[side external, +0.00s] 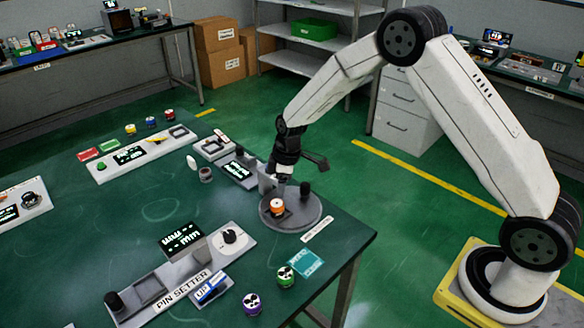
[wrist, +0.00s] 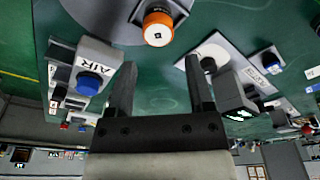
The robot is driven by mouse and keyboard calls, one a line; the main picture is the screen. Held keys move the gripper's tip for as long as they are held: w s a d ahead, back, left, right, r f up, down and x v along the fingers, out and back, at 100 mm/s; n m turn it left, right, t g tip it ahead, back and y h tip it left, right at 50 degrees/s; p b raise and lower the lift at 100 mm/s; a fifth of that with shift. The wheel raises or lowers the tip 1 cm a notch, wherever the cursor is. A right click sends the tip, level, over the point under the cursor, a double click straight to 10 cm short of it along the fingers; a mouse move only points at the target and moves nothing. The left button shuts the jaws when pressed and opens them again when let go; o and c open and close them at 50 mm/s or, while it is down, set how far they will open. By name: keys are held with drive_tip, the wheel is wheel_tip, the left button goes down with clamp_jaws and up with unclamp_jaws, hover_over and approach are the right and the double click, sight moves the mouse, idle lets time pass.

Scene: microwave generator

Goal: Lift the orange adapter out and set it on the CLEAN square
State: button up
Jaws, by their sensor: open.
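The orange adapter (side external: 277,208) stands upright on a round grey plate (side external: 302,222) near the table's right edge. It also shows in the wrist view (wrist: 157,28), beyond my fingertips, with a white mark on its top. My gripper (side external: 275,183) is close to the adapter in the side view.
A dark cylinder (side external: 305,189) stands on the same plate. Green (side external: 286,277) and purple (side external: 252,303) adapters stand near the teal square. The pin setter (side external: 182,285) is at the front left. A block marked AIR (wrist: 95,62) with a blue button is beside my gripper.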

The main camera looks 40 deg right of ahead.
sight(277, 203)
drive_tip(key=shift+w+f, duration=0.2)
drive_tip(key=shift+f, duration=0.05)
drive_tip(key=shift+f, duration=0.1)
drive_tip(key=shift+w+a+f, duration=0.15)
drive_tip(key=shift+f, duration=1)
drive_tip(key=shift+w+a+f, duration=0.15)
drive_tip(key=shift+f, duration=1.15)
drive_tip(key=shift+w+a+f, duration=0.1)
drive_tip(key=shift+f, duration=1.2)
clamp_jaws()
